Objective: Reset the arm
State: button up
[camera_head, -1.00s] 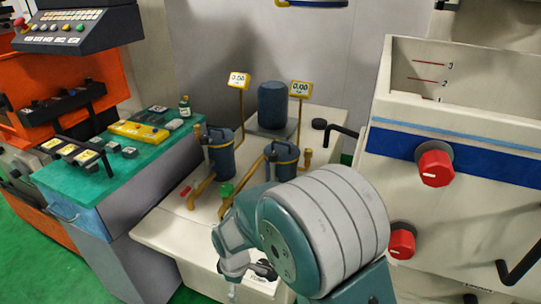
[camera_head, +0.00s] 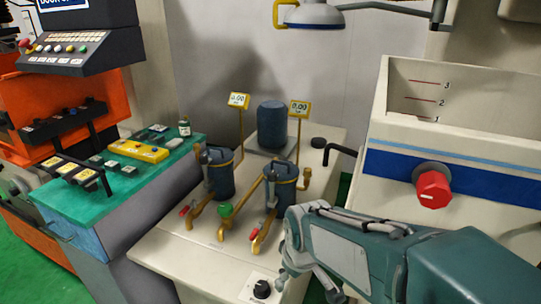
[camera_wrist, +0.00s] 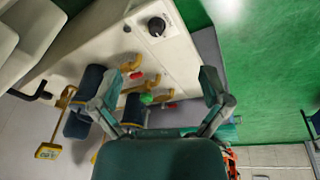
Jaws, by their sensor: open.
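My gripper (camera_head: 307,284) is at the lower middle of the head view, at the end of my arm, which reaches in from the lower right. It points down in front of the cream pump unit (camera_head: 180,262), right of its black dial (camera_head: 262,289). In the wrist view my gripper (camera_wrist: 160,92) has its two fingers spread wide, with nothing between them. The pump unit (camera_wrist: 95,45) shows upside down behind the fingers. Whether a finger touches the unit cannot be told.
Two dark filter canisters (camera_head: 220,180) with yellow pipes stand on the unit. A cream tank with a red knob (camera_head: 433,186) is close on the right. A green-topped bench (camera_head: 75,205) stands left. A lamp (camera_head: 315,14) hangs above. Green floor (camera_wrist: 260,70) is open.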

jog(key=s+d+r+m+t, duration=0.3)
jog(key=s+d+r+m, duration=0.5)
jog(key=s+d, duration=0.2)
jog(key=shift+s+d+r+h, duration=0.15)
jog(key=shift+s+d+h, duration=0.2)
jog(key=shift+s, duration=0.65)
